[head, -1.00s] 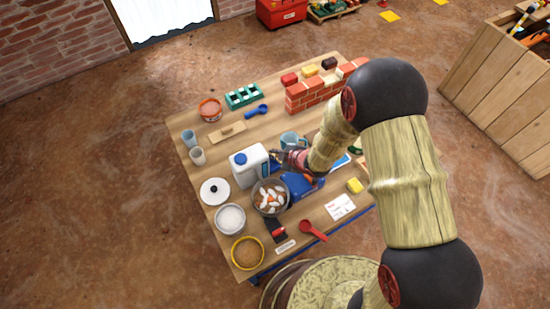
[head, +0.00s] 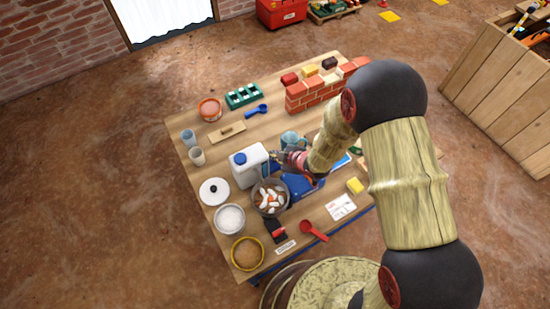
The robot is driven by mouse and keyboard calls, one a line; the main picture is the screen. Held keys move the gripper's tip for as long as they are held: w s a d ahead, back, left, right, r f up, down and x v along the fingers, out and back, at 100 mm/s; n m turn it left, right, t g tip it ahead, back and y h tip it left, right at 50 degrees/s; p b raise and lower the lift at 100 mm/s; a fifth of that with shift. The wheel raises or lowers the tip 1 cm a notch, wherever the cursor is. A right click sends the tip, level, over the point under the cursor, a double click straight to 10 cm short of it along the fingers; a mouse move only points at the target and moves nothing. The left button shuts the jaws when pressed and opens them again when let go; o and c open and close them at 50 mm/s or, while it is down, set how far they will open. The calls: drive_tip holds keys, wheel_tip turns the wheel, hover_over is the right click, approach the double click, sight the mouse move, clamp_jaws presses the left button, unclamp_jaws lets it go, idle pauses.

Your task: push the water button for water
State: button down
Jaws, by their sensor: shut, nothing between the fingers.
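A white water container (head: 247,175) with a blue cap (head: 240,159) stands near the middle of the wooden table. My gripper (head: 276,156) is just right of the container's upper part, shut and empty. I cannot tell whether its tips touch the container. No water button can be made out; the container's right side is partly hidden by my gripper. A round pot (head: 270,197) holding white and orange pieces stands in front of the container.
A teal mug (head: 291,139) stands close behind my gripper, and a blue object (head: 305,187) lies below it. A low brick wall (head: 309,94) stands at the back right. Bowls, including a white-filled one (head: 230,218), and a lid (head: 214,191) line the left edge.

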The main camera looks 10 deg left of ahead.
drive_tip(key=shift+f+b, duration=0.45)
drive_tip(key=shift+f, duration=0.15)
idle(0.6)
drive_tip(key=shift+r, duration=0.1)
drive_tip(key=shift+r+p, duration=0.8)
drive_tip(key=shift+r, duration=0.2)
drive_tip(key=shift+r, duration=0.15)
drive_tip(key=shift+r+p, duration=1.95)
drive_tip(key=shift+r, duration=0.45)
